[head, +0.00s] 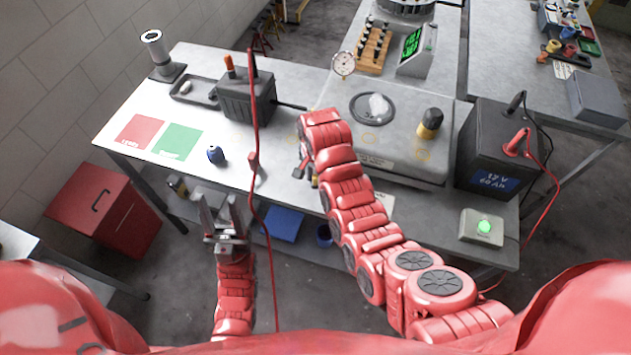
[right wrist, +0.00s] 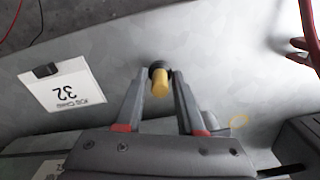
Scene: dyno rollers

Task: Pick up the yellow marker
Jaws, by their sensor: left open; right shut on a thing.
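The yellow marker (right wrist: 160,84) shows in the right wrist view as a short yellow cylinder with a black end. It sits between the fingertips of my right gripper (right wrist: 160,76), which is shut on it. I cannot tell whether the marker touches the table below. In the head view my right gripper (head: 304,172) is over the front part of the workbench, and my arm hides most of what it holds. My left gripper (head: 222,208) is open and empty, in front of the bench's near edge.
The workbench (head: 285,165) bears a red and a green patch (head: 180,139), a small dark blue item (head: 216,154), a grey box (head: 246,98), a black battery (head: 497,150) and a green-lit button box (head: 482,227). A red cable (head: 254,120) crosses between my arms. A numbered card (right wrist: 66,86) lies left of the marker.

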